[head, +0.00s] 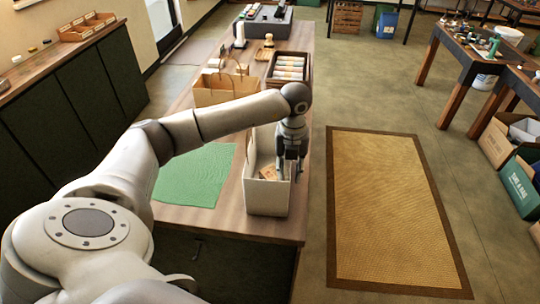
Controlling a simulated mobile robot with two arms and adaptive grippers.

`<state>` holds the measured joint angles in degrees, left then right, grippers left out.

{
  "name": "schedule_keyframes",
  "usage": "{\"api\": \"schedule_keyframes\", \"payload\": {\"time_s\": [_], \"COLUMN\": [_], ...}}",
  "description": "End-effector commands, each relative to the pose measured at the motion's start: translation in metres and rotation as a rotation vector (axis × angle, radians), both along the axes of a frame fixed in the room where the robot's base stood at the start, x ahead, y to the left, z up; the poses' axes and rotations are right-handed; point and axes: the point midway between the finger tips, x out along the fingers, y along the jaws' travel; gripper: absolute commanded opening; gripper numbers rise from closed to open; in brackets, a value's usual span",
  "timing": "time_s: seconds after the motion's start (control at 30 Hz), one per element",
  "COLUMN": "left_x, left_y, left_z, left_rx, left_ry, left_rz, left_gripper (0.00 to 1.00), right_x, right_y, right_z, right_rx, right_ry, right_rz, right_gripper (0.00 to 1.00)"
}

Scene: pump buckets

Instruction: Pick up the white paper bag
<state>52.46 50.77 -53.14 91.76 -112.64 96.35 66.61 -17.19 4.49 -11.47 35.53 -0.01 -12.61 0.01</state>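The white paper bag (266,198) stands upright and open-topped near the front right of the wooden counter. A small brown item (268,173) shows inside it. My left gripper (290,170) points down at the bag's right rim, and its fingers look spread apart around that side. Whether they touch the bag wall I cannot tell. My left arm crosses above the counter and hides part of the bag's far side. My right gripper is out of view.
A green mat (197,175) lies left of the bag. Behind my arm are a brown paper bag (212,92) and a dark crate of rolls (288,72). A yellow rug (385,205) covers the floor to the right. Tables (470,60) and boxes (520,182) stand further right.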

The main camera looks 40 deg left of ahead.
Motion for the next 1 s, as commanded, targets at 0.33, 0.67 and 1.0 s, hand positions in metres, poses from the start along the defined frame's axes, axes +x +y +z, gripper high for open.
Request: {"api": "schedule_keyframes", "payload": {"time_s": [0.33,0.67,1.0], "left_x": [0.0002,0.0003,0.0008], "left_y": [-0.0005,-0.0004,-0.0005], "left_z": [-0.0009,-0.0006,0.0012], "left_rx": [-0.001,-0.001,-0.001], "left_ry": [-0.001,-0.001,-0.002], "left_rz": [0.000,0.000,0.000], "left_gripper": [0.11,0.00,0.00], "right_x": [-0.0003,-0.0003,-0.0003], "right_y": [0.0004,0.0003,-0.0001], "right_z": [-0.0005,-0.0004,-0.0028], "right_rx": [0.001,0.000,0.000], "right_ry": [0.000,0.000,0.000], "right_rz": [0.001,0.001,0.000], "right_gripper": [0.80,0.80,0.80]}}
